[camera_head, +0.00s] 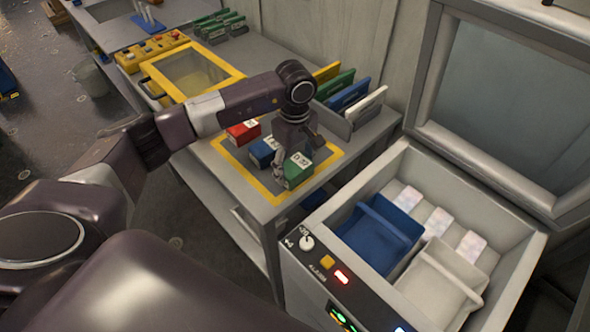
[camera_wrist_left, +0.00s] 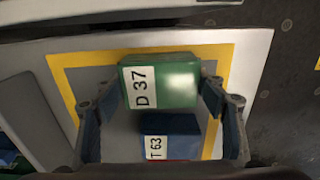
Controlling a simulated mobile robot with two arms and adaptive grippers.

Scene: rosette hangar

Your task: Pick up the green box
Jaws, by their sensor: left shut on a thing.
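The green box (camera_head: 298,171) carries a white label and is at the right end of a row of boxes, within the yellow-bordered area of the grey table. In the left wrist view the green box (camera_wrist_left: 165,84) shows its label "D 37" and lies between the two fingers. My left gripper (camera_head: 285,170) is shut on the green box. I cannot tell whether the box is lifted clear of the table. My right gripper is not in view.
A blue box (camera_head: 263,151) is next to the green one, and a red box (camera_head: 243,131) is farther left. Colored upright panels (camera_head: 347,93) stand behind. An open machine with a blue tray (camera_head: 368,240) and a white tray (camera_head: 436,283) is at the right.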

